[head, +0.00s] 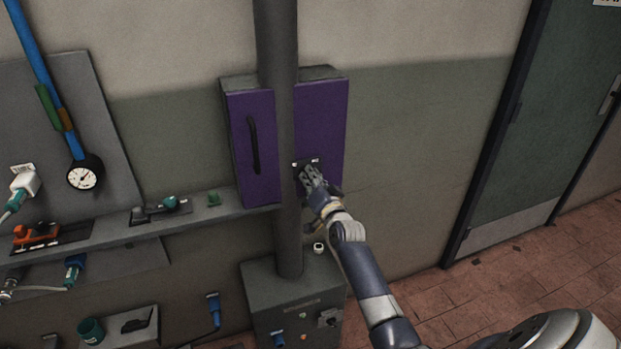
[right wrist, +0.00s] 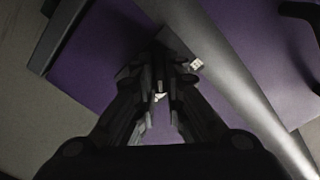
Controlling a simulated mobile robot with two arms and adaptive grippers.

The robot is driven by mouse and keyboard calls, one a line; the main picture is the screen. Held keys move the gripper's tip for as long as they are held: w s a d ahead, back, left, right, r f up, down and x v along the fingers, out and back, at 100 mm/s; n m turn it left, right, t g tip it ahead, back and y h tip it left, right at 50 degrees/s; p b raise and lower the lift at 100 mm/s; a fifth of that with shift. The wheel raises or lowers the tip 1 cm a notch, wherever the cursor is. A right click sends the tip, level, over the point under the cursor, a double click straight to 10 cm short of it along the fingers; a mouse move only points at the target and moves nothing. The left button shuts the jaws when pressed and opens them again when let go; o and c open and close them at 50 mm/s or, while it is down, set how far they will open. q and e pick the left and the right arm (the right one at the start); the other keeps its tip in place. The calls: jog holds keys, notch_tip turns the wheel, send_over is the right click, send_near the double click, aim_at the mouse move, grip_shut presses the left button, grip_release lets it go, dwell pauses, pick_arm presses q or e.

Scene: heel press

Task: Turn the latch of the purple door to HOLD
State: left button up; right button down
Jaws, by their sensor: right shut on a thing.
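The purple door (head: 320,125) is on a wall cabinet and is partly hidden by a grey vertical pipe. It also fills much of the right wrist view (right wrist: 106,56). A dark latch plate (head: 296,165) with small white labels sits low on the door. My right gripper (head: 306,177) is at this plate, and its fingers cover the latch. In the right wrist view the right gripper (right wrist: 161,88) is closed in on a small part at the plate, beside a white label (right wrist: 196,64). The label text is too small to read. My left gripper is out of view.
The grey pipe (head: 278,100) runs just left of the right gripper. A black handle (head: 253,145) is on the purple panel left of it. A shelf (head: 100,240) with tools and a gauge (head: 83,177) are at left. A grey box (head: 262,284) stands below.

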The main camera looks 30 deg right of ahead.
jog(key=shift+m, duration=0.6)
jog(key=c, duration=1.7)
grip_release()
jog(key=shift+o, duration=0.2)
jog(key=shift+s, duration=0.1)
jog(key=v, duration=1.1)
jog(key=shift+s+a, duration=0.2)
jog(key=shift+s, duration=0.2)
